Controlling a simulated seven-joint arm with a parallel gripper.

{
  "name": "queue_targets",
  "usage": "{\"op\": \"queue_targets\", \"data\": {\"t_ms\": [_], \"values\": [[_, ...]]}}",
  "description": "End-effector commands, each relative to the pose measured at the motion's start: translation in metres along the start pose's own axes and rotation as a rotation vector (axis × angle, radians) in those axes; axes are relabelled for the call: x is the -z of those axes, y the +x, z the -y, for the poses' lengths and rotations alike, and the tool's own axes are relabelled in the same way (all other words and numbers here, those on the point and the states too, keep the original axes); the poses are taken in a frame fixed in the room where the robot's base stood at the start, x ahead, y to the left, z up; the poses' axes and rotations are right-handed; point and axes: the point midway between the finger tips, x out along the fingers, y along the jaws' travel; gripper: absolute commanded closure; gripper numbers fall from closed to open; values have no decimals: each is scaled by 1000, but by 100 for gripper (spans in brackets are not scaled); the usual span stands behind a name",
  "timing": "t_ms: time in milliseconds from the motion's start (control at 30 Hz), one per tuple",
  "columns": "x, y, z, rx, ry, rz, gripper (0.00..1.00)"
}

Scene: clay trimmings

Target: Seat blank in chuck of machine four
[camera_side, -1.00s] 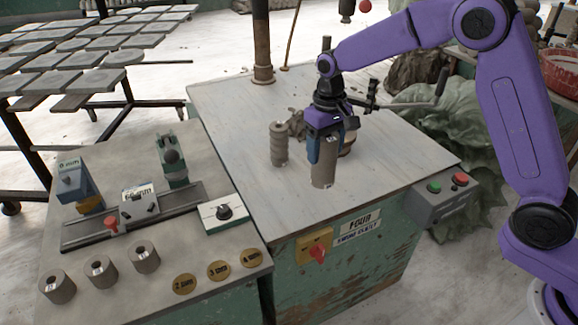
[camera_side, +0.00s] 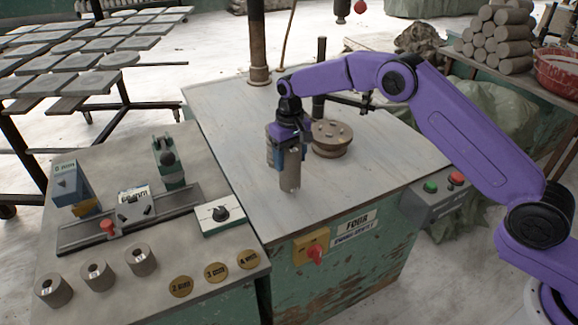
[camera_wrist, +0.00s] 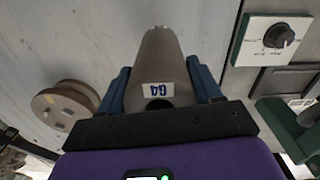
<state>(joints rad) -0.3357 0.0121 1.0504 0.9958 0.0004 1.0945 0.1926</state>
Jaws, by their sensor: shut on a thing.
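My gripper (camera_side: 288,160) is shut on a grey clay cylinder, the blank (camera_side: 291,178), which hangs roughly upright over the grey bench top (camera_side: 385,165). I cannot tell how far its lower end is above the surface. In the wrist view the blank (camera_wrist: 160,60) lies between the two blue fingers, with a small white label that appears upside down. The round brown chuck (camera_side: 332,140), with small pieces on its top, stands just behind and right of the blank, apart from it. It also shows at left in the wrist view (camera_wrist: 64,106). The bench front carries a "FOUR" plate (camera_side: 356,219).
A side bench at left holds a slide gauge (camera_side: 130,212), a dial box (camera_side: 221,215) and several bored cylinders (camera_side: 97,276). A dark post (camera_side: 320,75) rises behind the chuck. A button box (camera_side: 440,195) sits at the right edge. The bench top's front right is clear.

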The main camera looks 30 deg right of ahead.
Motion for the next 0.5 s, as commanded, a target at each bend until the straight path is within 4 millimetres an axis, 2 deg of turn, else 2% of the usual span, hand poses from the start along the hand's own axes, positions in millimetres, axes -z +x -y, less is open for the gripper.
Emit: {"op": "queue_targets", "data": {"t_ms": [167,367,500], "values": [[5,7,1,0,0,0,92],[4,33,1,0,0,0,92],[4,34,1,1,0,-3,92]]}}
